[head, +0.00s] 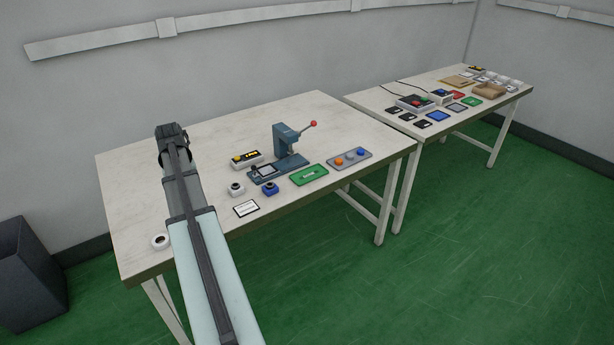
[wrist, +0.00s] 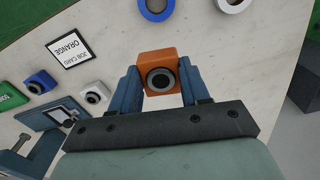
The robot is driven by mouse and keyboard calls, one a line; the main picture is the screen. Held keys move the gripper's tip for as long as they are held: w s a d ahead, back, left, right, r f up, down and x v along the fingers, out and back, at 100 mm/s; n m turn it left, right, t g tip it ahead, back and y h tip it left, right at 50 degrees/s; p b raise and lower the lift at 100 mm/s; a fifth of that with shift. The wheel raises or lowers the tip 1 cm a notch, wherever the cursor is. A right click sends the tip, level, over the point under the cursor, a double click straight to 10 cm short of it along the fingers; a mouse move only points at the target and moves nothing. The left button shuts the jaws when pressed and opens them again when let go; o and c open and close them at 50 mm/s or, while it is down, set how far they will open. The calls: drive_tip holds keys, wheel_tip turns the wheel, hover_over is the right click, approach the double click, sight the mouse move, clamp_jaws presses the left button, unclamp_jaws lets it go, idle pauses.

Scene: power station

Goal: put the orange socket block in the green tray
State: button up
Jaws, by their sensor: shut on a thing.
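The orange socket block (wrist: 158,70), with a dark round socket in its face, sits between the two fingers of my gripper (wrist: 160,88) in the wrist view. My gripper is shut on it. I cannot tell whether the block touches the table. In the head view my arm hides the block and the fingers. The green tray (head: 309,174) lies flat near the front edge of the near table, right of my arm, with a pale mark in its middle. Part of it shows at the left edge of the wrist view (wrist: 12,97).
A blue press (head: 285,150) with a red-knobbed lever stands behind the tray. A white socket block (head: 236,189), a blue socket block (head: 270,188) and a job card (wrist: 70,48) reading "ORANGE" lie between my arm and the tray. A grey button panel (head: 349,158) is right of it.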

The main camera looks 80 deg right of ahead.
drive_tip(key=s+d+m, duration=0.8)
drive_tip(key=s+d, duration=1.7)
drive_tip(key=s, duration=0.4)
drive_tip(key=r+m, duration=0.1)
drive_tip(key=m, duration=0.7)
hover_over(308, 175)
drive_tip(key=shift+a+f, duration=0.1)
drive_tip(key=shift+f, duration=4.65)
drive_tip(key=shift+f, duration=0.15)
drive_tip(key=o, duration=1.2)
drive_tip(key=shift+c, duration=0.2)
wheel_tip(308, 175, up, 12)
